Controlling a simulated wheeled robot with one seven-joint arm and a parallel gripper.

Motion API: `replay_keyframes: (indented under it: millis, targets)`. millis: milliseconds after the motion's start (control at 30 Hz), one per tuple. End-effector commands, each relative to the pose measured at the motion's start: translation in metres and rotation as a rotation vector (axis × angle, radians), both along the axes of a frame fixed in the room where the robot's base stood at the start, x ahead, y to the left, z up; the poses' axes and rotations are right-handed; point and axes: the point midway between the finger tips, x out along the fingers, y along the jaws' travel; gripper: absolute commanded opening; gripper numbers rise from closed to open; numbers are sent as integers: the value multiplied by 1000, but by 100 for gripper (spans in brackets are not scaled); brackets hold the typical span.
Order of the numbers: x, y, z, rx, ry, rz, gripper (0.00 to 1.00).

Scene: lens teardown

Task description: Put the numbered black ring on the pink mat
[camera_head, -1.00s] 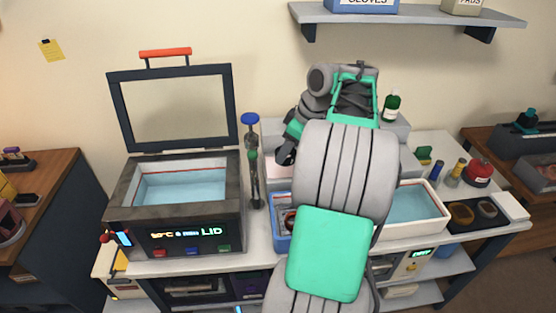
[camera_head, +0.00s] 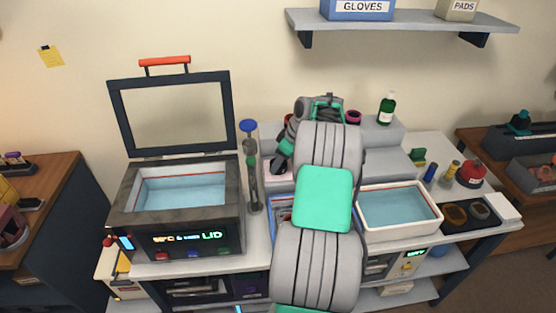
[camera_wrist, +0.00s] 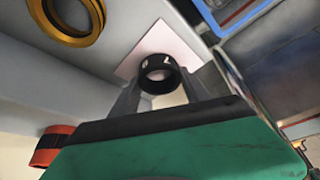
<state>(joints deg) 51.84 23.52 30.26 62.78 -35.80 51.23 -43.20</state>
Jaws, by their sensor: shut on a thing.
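The numbered black ring (camera_wrist: 159,74) is between the fingers of my gripper (camera_wrist: 160,84) in the wrist view, with white marks on its upper band. My gripper is shut on it. The pale pink mat (camera_wrist: 153,40) lies behind the ring in the wrist view, on a grey surface. The ring overlaps the mat in the picture; I cannot tell whether they touch. In the head view my arm hides the ring, and only a pale edge of the mat (camera_head: 276,179) shows left of my arm.
In the wrist view a gold-edged ring (camera_wrist: 70,38) lies upper left and a red-and-black ring (camera_wrist: 48,147) lower left. In the head view an open-lidded bath (camera_head: 180,190) stands left, a white water tray (camera_head: 400,232) right, and a green bottle (camera_head: 387,108) behind.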

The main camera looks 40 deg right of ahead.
Motion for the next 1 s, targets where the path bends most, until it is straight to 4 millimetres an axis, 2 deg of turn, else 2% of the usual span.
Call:
replay_keyframes:
  millis: [267,300,533,800,900,1000]
  targets:
    - [0,0,-4,-2,-2,0,15]
    - [0,0,-3,-2,-2,0,56]
    - [0,0,-2,-1,-1,1,75]
    - [0,0,0,-2,-2,0,76]
    - [-2,-2,7,-4,-4,-2,76]
    - [-9,-6,24,-6,-5,-2,76]
